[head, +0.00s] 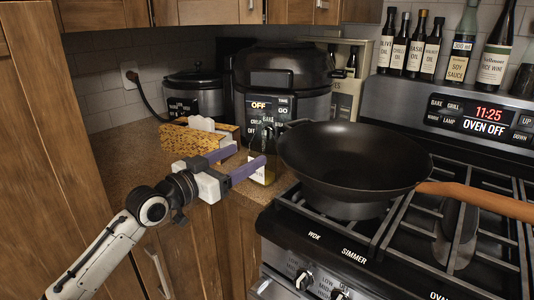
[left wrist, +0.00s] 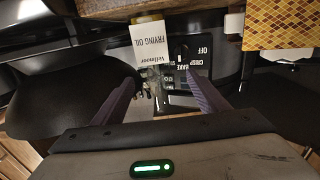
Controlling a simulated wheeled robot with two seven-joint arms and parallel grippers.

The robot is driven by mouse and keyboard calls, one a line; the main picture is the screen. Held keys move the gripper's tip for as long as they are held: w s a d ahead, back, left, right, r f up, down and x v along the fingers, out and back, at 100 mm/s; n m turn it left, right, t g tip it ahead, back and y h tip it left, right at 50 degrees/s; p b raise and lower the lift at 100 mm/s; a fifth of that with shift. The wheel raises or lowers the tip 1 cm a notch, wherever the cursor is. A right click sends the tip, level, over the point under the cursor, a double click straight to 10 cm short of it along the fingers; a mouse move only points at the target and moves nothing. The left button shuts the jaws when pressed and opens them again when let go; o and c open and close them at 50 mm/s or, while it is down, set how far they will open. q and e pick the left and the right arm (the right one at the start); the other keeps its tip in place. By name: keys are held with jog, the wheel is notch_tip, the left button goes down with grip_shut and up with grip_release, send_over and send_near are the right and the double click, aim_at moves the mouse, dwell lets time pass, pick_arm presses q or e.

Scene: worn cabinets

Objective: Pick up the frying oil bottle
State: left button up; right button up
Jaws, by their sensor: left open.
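The frying oil bottle (head: 263,177) stands on the counter's front corner, left of the wok. In the head view, a finger of my left gripper (head: 248,157) hides part of it. In the left wrist view, the bottle's white "FRYING OIL" label (left wrist: 152,45) shows upside down at the top, just ahead of the gap between the fingers and a little left of its middle. My left gripper (left wrist: 160,80) is open, with purple fingers apart. I cannot tell whether a finger touches the bottle. My right gripper is not in view.
A black wok (head: 350,165) sits on the stove close right of the bottle. An air fryer (head: 282,85) stands behind it. A yellow patterned box (head: 195,142) lies left, with a rice cooker (head: 193,95) behind. Several bottles (head: 410,45) stand on the stove's back ledge.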

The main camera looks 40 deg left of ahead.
aim_at(257, 140)
pick_arm(q)
jog(key=shift+w+d, duration=0.15)
jog(key=shift+w, duration=1)
jog(key=shift+w+d+p, duration=0.15)
jog(key=shift+w+d, duration=0.05)
jog(key=shift+w, duration=0.65)
jog(key=shift+w+d+p, duration=0.1)
jog(key=shift+w+d, duration=0.1)
jog(key=shift+w, duration=0.7)
jog(key=shift+w+d+p, duration=0.15)
jog(key=shift+w+d, duration=0.05)
jog(key=shift+w, duration=0.65)
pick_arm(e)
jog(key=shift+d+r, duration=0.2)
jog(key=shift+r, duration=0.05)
pick_arm(q)
jog(key=shift+c, duration=0.4)
jog(key=c, duration=1.3)
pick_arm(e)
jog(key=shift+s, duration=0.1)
pick_arm(q)
jog(key=shift+r, duration=0.15)
jog(key=shift+r, duration=1.4)
jog(key=shift+r+p, duration=0.8)
jog(key=shift+r, duration=6.65)
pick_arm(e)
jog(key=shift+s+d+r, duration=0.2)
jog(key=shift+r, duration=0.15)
